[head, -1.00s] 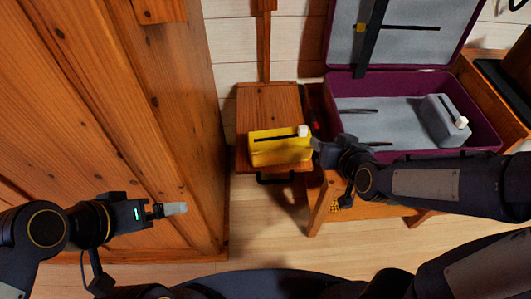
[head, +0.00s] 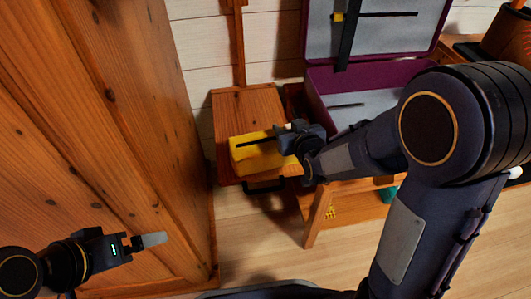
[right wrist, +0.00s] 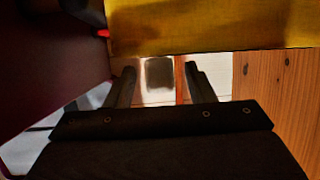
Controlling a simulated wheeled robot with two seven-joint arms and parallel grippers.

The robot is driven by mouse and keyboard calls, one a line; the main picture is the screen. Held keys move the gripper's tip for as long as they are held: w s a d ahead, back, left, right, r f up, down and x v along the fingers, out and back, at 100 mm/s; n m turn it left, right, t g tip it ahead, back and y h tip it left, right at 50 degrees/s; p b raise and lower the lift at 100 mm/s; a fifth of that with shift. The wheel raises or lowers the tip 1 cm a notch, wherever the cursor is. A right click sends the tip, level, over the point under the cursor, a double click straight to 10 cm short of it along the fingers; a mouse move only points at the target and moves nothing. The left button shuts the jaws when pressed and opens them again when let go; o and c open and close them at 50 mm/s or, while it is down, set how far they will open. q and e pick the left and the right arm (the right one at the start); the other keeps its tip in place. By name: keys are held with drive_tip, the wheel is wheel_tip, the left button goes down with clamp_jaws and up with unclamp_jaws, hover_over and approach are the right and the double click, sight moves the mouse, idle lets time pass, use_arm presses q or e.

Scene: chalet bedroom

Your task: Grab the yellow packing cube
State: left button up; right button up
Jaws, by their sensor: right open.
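The yellow packing cube (head: 255,155), with a dark strip on top, sits on the small wooden seat (head: 245,103). My right gripper (head: 288,139) is at the cube's right end and hides part of it in the head view. In the right wrist view the yellow cube (right wrist: 215,25) fills the top, above the two fingers (right wrist: 162,82). The fingers are apart. I cannot tell whether they touch the cube. My left gripper (head: 150,241) is far from the cube, low at the left; whether it is open is unclear.
An open purple suitcase (head: 375,72) with grey lining lies on a wooden bench (head: 317,215) to the right, partly hidden by my right arm. A large wooden panel (head: 120,120) stands to the left. The floor (head: 260,240) in front of the seat is clear.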

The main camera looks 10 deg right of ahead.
clamp_jaws()
idle(0.3)
